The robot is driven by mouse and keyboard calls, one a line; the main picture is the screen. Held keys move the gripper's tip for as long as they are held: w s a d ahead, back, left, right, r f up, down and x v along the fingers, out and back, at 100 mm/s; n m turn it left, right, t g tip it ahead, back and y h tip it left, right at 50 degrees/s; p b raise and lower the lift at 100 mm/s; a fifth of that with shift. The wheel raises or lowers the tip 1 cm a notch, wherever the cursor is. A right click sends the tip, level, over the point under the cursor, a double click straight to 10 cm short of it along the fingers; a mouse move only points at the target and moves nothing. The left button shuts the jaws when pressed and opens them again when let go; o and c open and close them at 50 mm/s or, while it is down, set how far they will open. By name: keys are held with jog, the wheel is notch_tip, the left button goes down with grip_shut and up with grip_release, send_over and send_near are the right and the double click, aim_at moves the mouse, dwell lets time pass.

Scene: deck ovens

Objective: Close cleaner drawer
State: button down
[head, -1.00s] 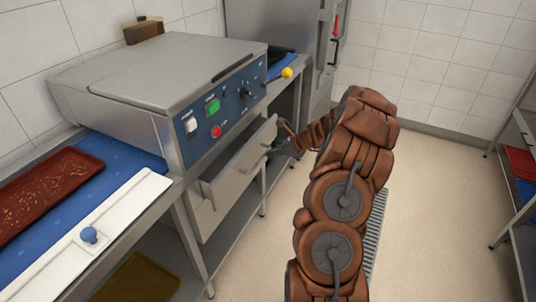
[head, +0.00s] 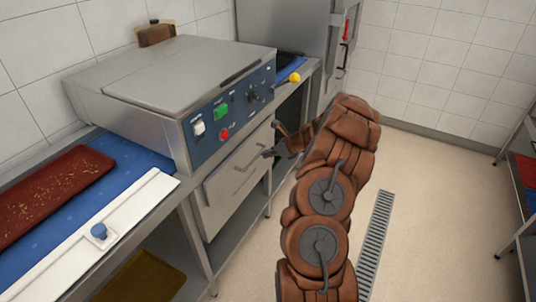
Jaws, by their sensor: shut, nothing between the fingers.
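The cleaner drawer (head: 222,198) is a grey metal drawer with a bar handle, under the steel machine (head: 165,75) with the blue control panel. Its front now sits close beneath the panel, and no open interior shows. I cannot tell whether a small gap is left. My gripper (head: 268,153) is shut and empty at the right end of the drawer front, near the handle. I cannot tell whether the fingertips touch the front. My brown arm hides part of the floor.
A blue mat (head: 128,152) with a dark red tray (head: 45,190) and a white board (head: 120,225) with a blue knob lie on the left counter. A yellow ball (head: 295,77) is on the far counter. Open floor (head: 430,220) lies to the right, before a shelf rack.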

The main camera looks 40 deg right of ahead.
jog(key=s+f+v, duration=0.2)
jog(key=v, duration=1)
jog(key=shift+d+b, duration=0.35)
jog(key=shift+d, duration=0.1)
jog(key=shift+s, duration=0.1)
jog(key=a+r+n+g+y, duration=0.15)
jog(key=a+r+n, duration=0.25)
jog(key=a, duration=0.5)
jog(key=a+r+n+g+y+p, duration=0.1)
jog(key=a+r+n+g, duration=0.2)
jog(key=a, duration=0.6)
jog(key=a+r+n+y, duration=0.1)
jog(key=a+r+n, duration=0.35)
jog(key=a, duration=0.45)
jog(key=s+a+r+n+g+h+p, duration=0.1)
jog(key=s+a+r+n+g+h, duration=0.2)
jog(key=s+a+n, duration=0.8)
jog(key=s+a+n+g+h+p, duration=0.1)
jog(key=s+a+n+g+h, duration=0.2)
jog(key=s+n, duration=0.6)
jog(key=s+r+h, duration=0.1)
jog(key=s, duration=1.1)
